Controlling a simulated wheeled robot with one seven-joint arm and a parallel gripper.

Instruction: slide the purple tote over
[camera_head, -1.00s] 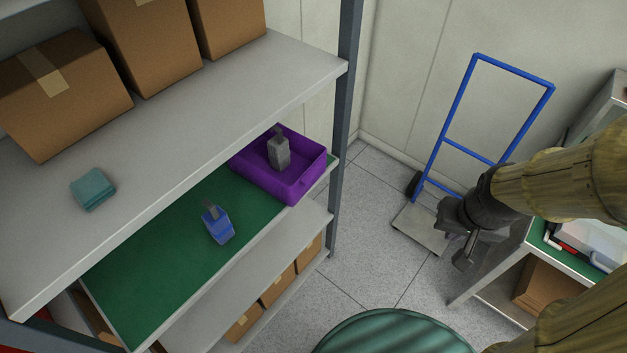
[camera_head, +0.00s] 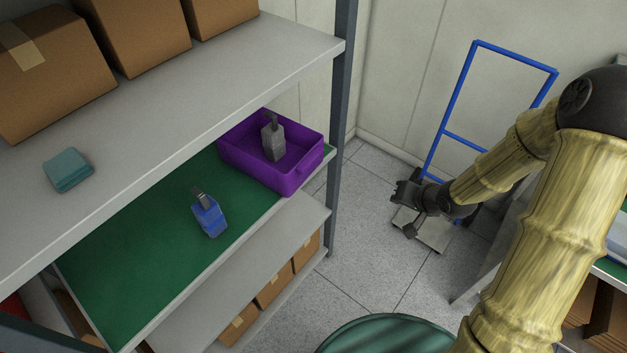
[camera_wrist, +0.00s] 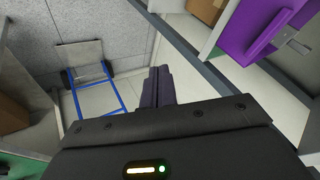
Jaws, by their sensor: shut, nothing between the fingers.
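The purple tote (camera_head: 290,178) sits at the right end of the green-topped shelf, close to the grey post. A grey bottle-like object (camera_head: 272,142) stands inside it. In the wrist view the tote (camera_wrist: 246,34) shows at the upper right, with part of the grey object in it. My gripper (camera_head: 405,195) is to the right of the tote, apart from it, over the floor in front of the blue hand truck. In the wrist view my gripper's fingers (camera_wrist: 161,86) are together with nothing between them.
A grey post (camera_head: 338,130) stands between my gripper and the tote's back corner. A blue hand truck (camera_head: 462,138) stands behind.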

